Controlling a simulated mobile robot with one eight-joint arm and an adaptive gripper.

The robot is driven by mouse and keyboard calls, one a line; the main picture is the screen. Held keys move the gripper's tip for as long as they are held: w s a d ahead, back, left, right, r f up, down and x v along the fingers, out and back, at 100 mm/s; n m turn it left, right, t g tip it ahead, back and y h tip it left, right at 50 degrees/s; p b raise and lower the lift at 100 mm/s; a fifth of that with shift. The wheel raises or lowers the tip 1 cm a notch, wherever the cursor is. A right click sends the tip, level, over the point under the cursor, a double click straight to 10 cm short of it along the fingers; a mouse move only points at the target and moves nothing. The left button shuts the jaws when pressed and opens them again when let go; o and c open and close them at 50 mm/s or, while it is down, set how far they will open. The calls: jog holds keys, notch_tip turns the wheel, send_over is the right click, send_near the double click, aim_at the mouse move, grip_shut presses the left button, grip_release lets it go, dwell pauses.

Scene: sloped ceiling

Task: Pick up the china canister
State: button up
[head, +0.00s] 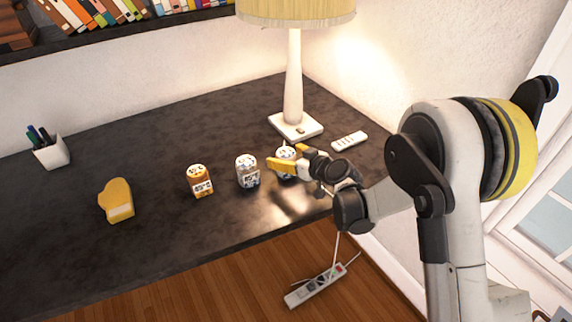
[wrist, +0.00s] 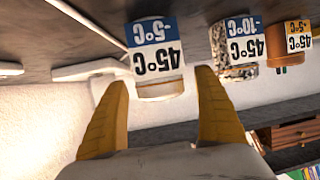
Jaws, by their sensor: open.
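Three small canisters stand in a row on the dark desk (head: 150,140). The white one with a blue-topped label (wrist: 157,57), which looks like the china canister, is rightmost in the head view (head: 285,152), partly hidden by my gripper. My gripper (head: 277,157) is open, its yellow fingers around or just short of this canister. In the wrist view, upside down, the canister shows between and just past the fingertips (wrist: 162,80); contact cannot be told. A speckled canister (head: 247,172) stands close to its left, and an orange one (head: 200,183) farther left.
A lamp (head: 294,85) stands behind the canisters, with a white remote (head: 348,141) to the right. A yellow piano-shaped object (head: 117,202) and a pen cup (head: 51,152) are at left. A power strip (head: 315,287) lies on the floor. The desk's middle back is clear.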

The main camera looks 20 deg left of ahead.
jog(key=c, duration=1.4)
jog(key=shift+c, duration=0.2)
